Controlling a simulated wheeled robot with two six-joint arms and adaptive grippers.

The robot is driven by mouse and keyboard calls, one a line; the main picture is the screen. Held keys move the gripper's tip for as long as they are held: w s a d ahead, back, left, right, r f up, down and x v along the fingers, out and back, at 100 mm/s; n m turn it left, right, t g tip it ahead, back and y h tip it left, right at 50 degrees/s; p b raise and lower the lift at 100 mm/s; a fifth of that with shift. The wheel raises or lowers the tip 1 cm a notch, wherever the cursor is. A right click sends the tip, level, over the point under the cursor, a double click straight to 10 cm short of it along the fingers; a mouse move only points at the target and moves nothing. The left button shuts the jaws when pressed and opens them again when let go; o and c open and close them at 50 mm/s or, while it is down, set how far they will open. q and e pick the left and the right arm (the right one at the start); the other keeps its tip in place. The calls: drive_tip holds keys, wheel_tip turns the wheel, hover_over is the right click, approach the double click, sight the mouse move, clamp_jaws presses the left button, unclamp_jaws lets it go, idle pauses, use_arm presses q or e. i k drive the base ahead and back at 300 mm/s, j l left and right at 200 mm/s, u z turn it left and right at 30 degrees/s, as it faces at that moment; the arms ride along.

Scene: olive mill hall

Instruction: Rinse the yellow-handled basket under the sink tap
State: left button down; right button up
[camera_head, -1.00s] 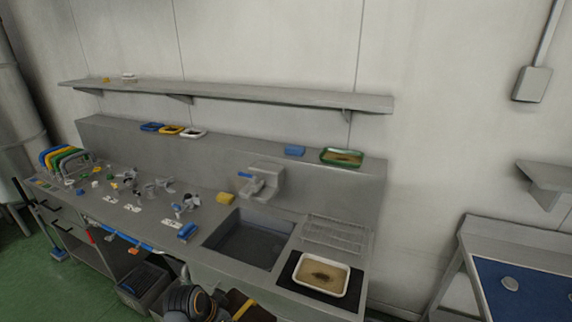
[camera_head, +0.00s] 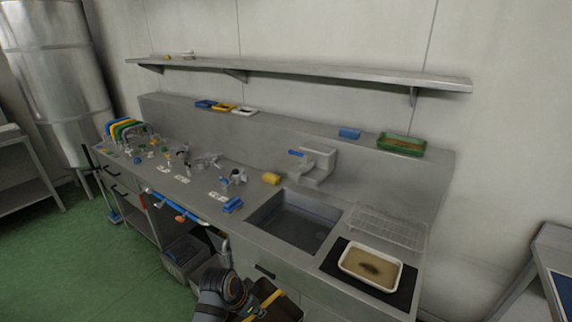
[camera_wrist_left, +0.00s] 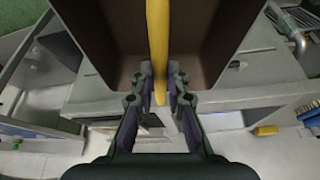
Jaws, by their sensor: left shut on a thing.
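The yellow-handled basket is dark brown and shows partly at the bottom edge of the head view (camera_head: 286,307). In the left wrist view its brown walls (camera_wrist_left: 110,35) fill the upper middle, and its yellow handle (camera_wrist_left: 158,40) runs down between my fingers. My left gripper (camera_wrist_left: 160,90) is shut on that handle; the arm hides part of the basket in the head view. The grey sink basin (camera_head: 292,226) lies beyond and right of the basket. The tap (camera_head: 318,165), with a blue lever, stands behind the basin. My right gripper is not in view.
A yellow sponge (camera_head: 271,178) lies left of the tap. A wire rack (camera_head: 390,228) and a white tray of brown contents (camera_head: 350,268) on a black mat are right of the basin. Small fittings cover the left counter. A grey bin (camera_head: 180,258) stands below.

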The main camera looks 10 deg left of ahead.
sight(306, 156)
drive_tip(key=i+j+u, duration=0.15)
drive_tip(key=j, duration=0.3)
drive_tip(key=i+j+u, duration=0.2)
drive_tip(key=j, duration=0.25)
drive_tip(key=i+j+u, duration=0.15)
drive_tip(key=j, duration=0.3)
drive_tip(key=i+j+u, duration=0.15)
drive_tip(key=j, duration=0.25)
drive_tip(key=i+j+u, duration=0.15)
drive_tip(key=i+j, duration=0.15)
